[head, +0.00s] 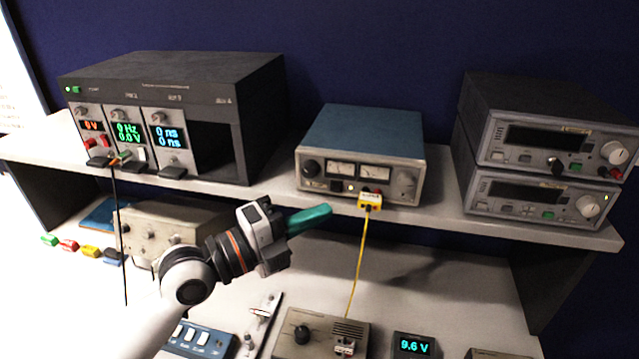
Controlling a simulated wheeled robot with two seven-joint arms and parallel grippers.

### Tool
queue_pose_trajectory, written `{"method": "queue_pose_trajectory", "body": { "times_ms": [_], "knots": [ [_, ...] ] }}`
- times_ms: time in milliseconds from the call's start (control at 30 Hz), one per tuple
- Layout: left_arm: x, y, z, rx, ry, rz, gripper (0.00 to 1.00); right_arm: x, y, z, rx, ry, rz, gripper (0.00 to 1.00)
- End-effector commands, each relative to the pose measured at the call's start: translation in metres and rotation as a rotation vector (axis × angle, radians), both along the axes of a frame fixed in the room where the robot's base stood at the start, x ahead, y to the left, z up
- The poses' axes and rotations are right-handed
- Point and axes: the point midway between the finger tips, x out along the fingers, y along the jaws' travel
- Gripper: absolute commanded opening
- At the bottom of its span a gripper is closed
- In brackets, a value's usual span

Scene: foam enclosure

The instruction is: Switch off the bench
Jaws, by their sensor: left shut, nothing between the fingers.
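My left gripper (322,213), with teal fingers, is shut and empty. It is in front of and below the blue-topped power supply (361,148), apart from it. That supply has two pale meters and a small lamp that looks lit beside a dark switch (336,186). The black rack (175,92) at the left has a green-lit switch (74,90) and modules with lit displays reading 0 V, 0 Hz and 0 ns. Two stacked grey instruments (545,142) at the right have dark displays; the lower one shows a small green light. A small meter (412,345) reads 9.6 V. My right gripper is not in view.
A yellow lead (358,262) runs from a yellow plug (369,201) to a beige box (318,334). A black lead (118,220) hangs from the rack. Colored plugs (91,251) lie at the left. The bench right of my gripper is mostly clear under the shelf edge (440,214).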

Motion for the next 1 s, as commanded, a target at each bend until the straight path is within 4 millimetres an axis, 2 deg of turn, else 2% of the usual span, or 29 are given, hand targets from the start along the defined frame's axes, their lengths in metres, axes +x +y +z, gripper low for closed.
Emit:
{"method": "queue_pose_trajectory", "body": {
  "times_ms": [33,100,300,767,1000],
  "knots": [
    [0.009,-0.003,0.006,-0.001,0.001,0.002,0.0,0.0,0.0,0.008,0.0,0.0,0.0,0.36],
    [0.019,-0.004,0.006,-0.001,0.001,0.002,0.0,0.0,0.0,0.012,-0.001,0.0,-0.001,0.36],
    [0.036,-0.007,0.006,0.0,0.0,0.001,0.0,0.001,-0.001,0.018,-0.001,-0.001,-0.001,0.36],
    [0.04,-0.008,0.005,0.002,0.003,0.0,0.0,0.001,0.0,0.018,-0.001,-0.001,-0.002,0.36],
    [0.048,-0.009,0.013,0.028,0.108,0.0,0.0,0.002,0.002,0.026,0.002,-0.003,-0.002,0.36]
  ]
}}
